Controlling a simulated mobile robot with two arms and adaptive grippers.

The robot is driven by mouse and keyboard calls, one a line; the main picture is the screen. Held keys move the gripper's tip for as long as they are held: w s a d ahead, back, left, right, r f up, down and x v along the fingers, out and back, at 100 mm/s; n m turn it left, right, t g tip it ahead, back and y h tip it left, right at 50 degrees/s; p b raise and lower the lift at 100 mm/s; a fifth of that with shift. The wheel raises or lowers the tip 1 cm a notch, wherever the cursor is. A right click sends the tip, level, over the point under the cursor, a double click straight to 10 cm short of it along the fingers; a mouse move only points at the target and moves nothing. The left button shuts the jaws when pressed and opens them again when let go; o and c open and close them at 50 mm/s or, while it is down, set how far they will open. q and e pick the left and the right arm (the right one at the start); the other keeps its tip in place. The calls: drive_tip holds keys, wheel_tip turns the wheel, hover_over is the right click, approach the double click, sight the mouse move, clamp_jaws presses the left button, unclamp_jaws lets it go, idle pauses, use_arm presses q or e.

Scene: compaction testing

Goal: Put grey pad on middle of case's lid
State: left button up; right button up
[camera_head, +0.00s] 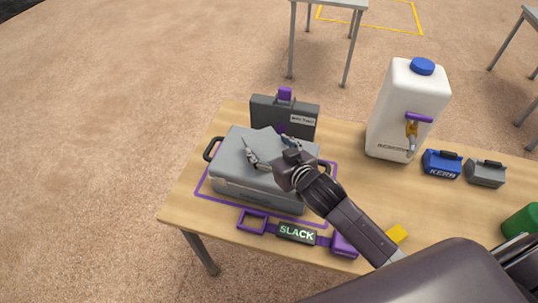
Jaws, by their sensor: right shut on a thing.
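The grey case (235,182) lies closed on the wooden table, inside a purple outline, with a dark handle at each side. My right gripper (270,150) reaches in from the lower right over the middle of the lid. Its fingers are spread around the grey pad (264,140) and are shut on it. The pad is much the same grey as the lid and partly hidden by the fingers, so I cannot tell whether it touches the lid. My left gripper is not in view.
A dark box with a label (303,119) stands behind the case. A strap marked SLACK (296,233) lies in front. A white jug (402,105), a blue KERN block (441,164), a grey block (486,173) and a yellow block (397,234) are to the right.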

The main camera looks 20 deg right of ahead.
drive_tip(key=shift+f, duration=1.75)
drive_tip(key=shift+f, duration=0.1)
drive_tip(key=o, duration=1.1)
drive_tip(key=shift+o, duration=0.2)
drive_tip(key=b+v, duration=0.1)
drive_tip(key=v, duration=1.1)
